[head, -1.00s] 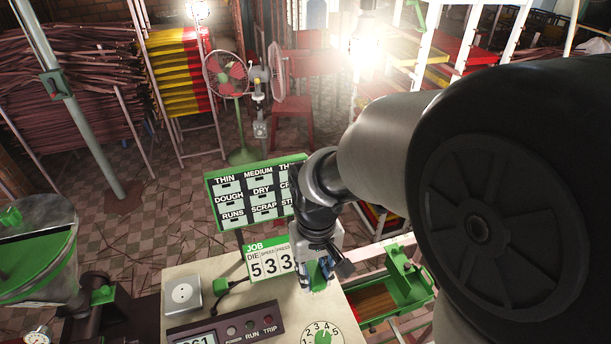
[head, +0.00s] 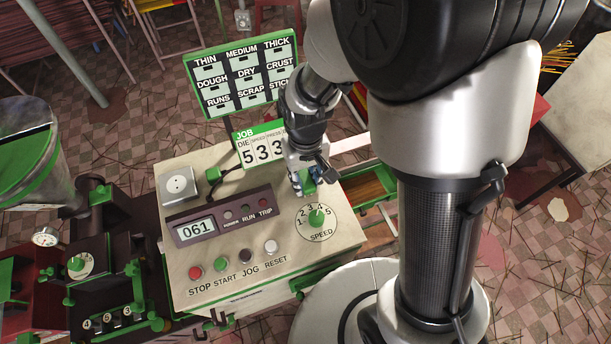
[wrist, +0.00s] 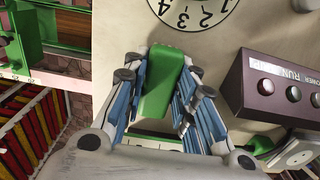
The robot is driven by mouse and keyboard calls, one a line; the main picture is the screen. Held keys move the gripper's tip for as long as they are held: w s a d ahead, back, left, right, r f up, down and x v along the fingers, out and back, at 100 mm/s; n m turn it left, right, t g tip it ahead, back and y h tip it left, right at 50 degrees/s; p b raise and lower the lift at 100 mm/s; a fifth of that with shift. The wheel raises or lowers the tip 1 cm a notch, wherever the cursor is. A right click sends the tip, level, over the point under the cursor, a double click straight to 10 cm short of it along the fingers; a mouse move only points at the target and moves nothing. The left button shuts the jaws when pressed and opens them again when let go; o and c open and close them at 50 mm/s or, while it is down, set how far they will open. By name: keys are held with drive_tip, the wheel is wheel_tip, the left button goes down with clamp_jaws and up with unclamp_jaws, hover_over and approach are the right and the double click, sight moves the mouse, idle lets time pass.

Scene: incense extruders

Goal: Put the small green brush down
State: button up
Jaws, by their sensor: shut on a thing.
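The small green brush (wrist: 163,82) is between my gripper's fingers (wrist: 163,75) in the wrist view. Its green top is what shows; bristles are not visible. My gripper is shut on it, with blue-padded fingers on both sides. In the head view, my gripper (head: 304,184) points down over the cream top of the control cabinet (head: 255,183), just behind the speed dial (head: 316,217), and the brush (head: 309,186) shows as a little green. Whether the brush touches the top cannot be told.
A dark panel with a 061 display (head: 195,228) and the JOB card (head: 262,147) stand left of my gripper. A green-framed tray (head: 370,187) is at the right. Cream surface is bare between dial and panel.

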sight(306, 178)
drive_tip(key=shift+f, duration=0.2)
drive_tip(key=o, duration=1)
drive_tip(key=shift+r, duration=0.1)
wheel_tip(306, 178, up, 12)
drive_tip(key=p, duration=0.3)
drive_tip(key=s+d+r+m+t, duration=0.1)
drive_tip(key=s+d+r, duration=0.2)
drive_tip(key=s+r, duration=0.1)
drive_tip(key=s+d+r+m+t, duration=0.1)
drive_tip(key=s+d+r+t, duration=0.1)
drive_tip(key=s+d+r, duration=0.2)
drive_tip(key=s+d+r+m+t, duration=0.1)
drive_tip(key=s+d+r, duration=0.2)
drive_tip(key=s+r, duration=0.2)
drive_tip(key=shift+d+t, duration=0.3)
drive_tip(key=shift+d, duration=0.1)
drive_tip(key=shift+f+b, duration=0.2)
drive_tip(key=shift+b, duration=0.2)
